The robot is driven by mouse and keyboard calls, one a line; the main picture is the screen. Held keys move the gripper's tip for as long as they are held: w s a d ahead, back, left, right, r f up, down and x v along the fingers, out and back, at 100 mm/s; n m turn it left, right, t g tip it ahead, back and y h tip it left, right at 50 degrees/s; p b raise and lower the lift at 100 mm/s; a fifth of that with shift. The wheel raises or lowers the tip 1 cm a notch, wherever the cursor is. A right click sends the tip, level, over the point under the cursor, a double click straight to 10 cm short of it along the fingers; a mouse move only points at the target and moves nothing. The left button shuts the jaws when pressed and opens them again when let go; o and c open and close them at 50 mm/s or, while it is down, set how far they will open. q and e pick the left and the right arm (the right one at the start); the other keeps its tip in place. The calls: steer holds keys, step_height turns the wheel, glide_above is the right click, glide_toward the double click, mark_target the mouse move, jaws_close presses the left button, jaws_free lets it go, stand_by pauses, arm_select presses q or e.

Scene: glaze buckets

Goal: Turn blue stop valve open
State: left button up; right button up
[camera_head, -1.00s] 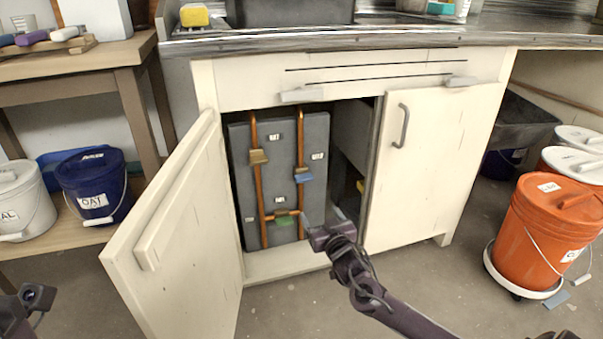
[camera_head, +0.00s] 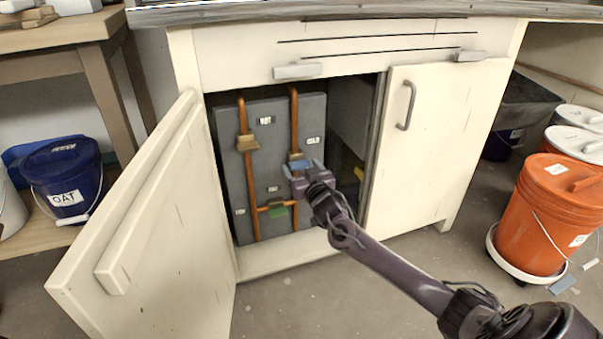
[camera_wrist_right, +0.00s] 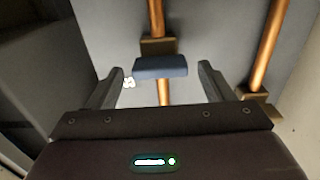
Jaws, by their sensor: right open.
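The blue stop valve handle (camera_head: 301,164) sits on the right copper pipe of a grey panel (camera_head: 285,135) inside the open cabinet. My right gripper (camera_head: 303,170) is right in front of it and partly hides it. In the right wrist view the blue handle (camera_wrist_right: 160,67) lies crosswise on a brass body, between the two spread fingers of the gripper (camera_wrist_right: 160,83). Gaps show at both sides, so the fingers look apart from it. The handle appears level across the upright pipe. My left gripper is out of view.
A tan valve (camera_head: 247,143) is on the left pipe and a green one (camera_head: 277,210) on the lower cross pipe. The open cabinet door (camera_head: 150,220) stands at the left, the closed door (camera_head: 435,145) at the right. An orange bucket (camera_head: 550,215) stands far right.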

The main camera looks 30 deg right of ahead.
steer(key=shift+w, duration=0.25)
steer(key=c, duration=1)
